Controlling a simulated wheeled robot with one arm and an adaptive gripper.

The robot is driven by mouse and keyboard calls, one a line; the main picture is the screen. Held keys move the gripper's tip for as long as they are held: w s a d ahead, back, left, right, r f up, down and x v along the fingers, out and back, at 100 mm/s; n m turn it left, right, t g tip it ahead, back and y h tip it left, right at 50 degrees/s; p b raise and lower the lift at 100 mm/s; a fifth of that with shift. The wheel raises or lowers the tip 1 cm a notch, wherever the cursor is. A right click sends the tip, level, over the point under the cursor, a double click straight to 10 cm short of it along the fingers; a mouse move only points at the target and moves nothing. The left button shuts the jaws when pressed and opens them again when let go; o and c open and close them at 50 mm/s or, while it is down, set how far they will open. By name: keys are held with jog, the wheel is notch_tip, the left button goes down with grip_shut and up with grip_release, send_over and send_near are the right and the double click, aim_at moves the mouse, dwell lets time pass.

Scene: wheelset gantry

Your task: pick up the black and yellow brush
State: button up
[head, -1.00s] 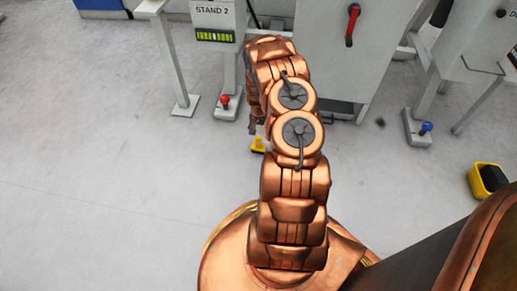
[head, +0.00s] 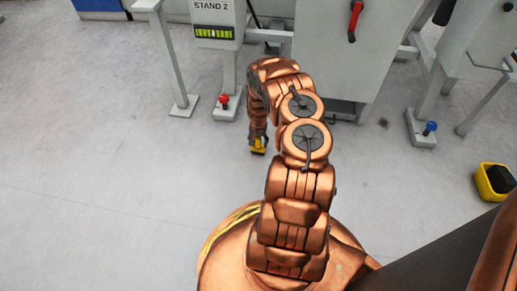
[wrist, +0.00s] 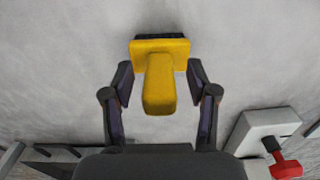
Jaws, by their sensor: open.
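The black and yellow brush (wrist: 160,85) lies on the grey floor, with its yellow handle toward my gripper and its black edge at the far side in the wrist view. In the head view the brush (head: 258,147) shows as a small yellow patch just below my gripper (head: 258,135), partly hidden by it. In the wrist view my gripper (wrist: 160,78) is open, with one finger on each side of the handle. A gap shows between each finger and the handle; I cannot tell the height left between fingertips and floor.
A red knob on a grey foot (head: 224,103) stands near my gripper, also in the wrist view (wrist: 285,165). A blue knob (head: 429,128) and a yellow and black box (head: 493,182) are at right. Stand 2 (head: 217,22) is behind. The left floor is clear.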

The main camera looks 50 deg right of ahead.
aim_at(258, 137)
jog(key=shift+c, duration=0.2)
grip_shut()
dwell(0.3)
jog(key=shift+r, duration=0.1)
jog(key=shift+r+p, duration=0.5)
jog(key=shift+r, duration=0.1)
notch_tip(258, 137, up, 3)
jog(key=shift+r+p, duration=0.1)
jog(key=shift+p, duration=0.85)
jog(key=s+a+p, duration=0.2)
jog(key=s+a, duration=0.1)
jog(key=s, duration=0.4)
jog(key=s+a+p, duration=0.3)
jog(key=s, duration=0.5)
jog(key=shift+r, duration=0.25)
